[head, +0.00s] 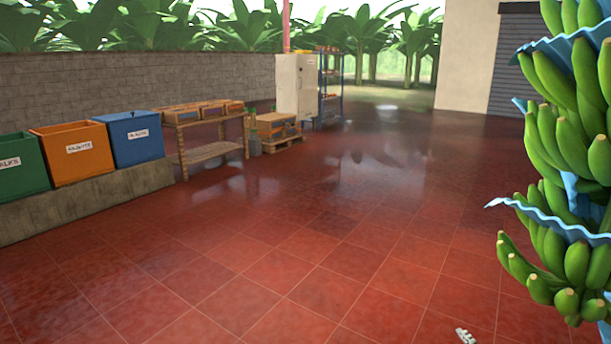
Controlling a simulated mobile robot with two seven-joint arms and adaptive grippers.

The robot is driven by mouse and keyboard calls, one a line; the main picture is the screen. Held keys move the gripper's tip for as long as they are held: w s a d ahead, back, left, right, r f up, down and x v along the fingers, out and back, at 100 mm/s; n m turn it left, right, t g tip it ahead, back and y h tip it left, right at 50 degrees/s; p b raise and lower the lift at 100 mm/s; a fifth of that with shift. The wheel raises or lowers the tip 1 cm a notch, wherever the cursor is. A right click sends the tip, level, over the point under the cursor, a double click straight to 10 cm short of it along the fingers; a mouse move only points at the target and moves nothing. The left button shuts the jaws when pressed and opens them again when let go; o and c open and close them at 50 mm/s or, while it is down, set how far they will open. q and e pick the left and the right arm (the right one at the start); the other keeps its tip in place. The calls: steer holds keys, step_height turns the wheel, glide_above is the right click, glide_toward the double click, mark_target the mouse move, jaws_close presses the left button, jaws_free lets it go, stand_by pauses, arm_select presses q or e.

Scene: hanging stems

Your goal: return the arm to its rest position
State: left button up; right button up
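My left gripper and arm do not show in the head view. A small pale, ridged piece (465,336) shows at the bottom edge, right of the middle. It may be the tip of my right gripper, but too little of it shows to be sure or to tell whether it is open or shut. A hanging stem of green bananas (570,150) fills the right edge, with wavy blue sheets (555,222) between its hands. The stem is cut off by the picture's top and right edges. The small piece is below and left of it, apart from it in the picture.
Green (22,172), orange (78,153) and blue (133,138) bins stand on a concrete ledge (90,205) at the left. A wooden table (208,152), a pallet (283,143), a pale cabinet (295,85) and a blue shelf rack (329,90) stand farther back. The red tiled floor (300,240) is clear.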

steer(key=s+a+f+m+g, duration=0.1)
steer(key=s+f+g, duration=0.3)
steer(key=s+f, duration=0.6)
steer(key=s+a+f+m+g+y, duration=0.1)
steer(key=s+f+g, duration=0.4)
steer(key=s+f, duration=0.6)
steer(key=s+a, duration=0.1)
steer(key=s, duration=0.6)
steer(key=shift+s+a+f+m+y, duration=0.15)
steer(key=shift+a+f+m+y, duration=0.15)
steer(key=shift+m, duration=0.1)
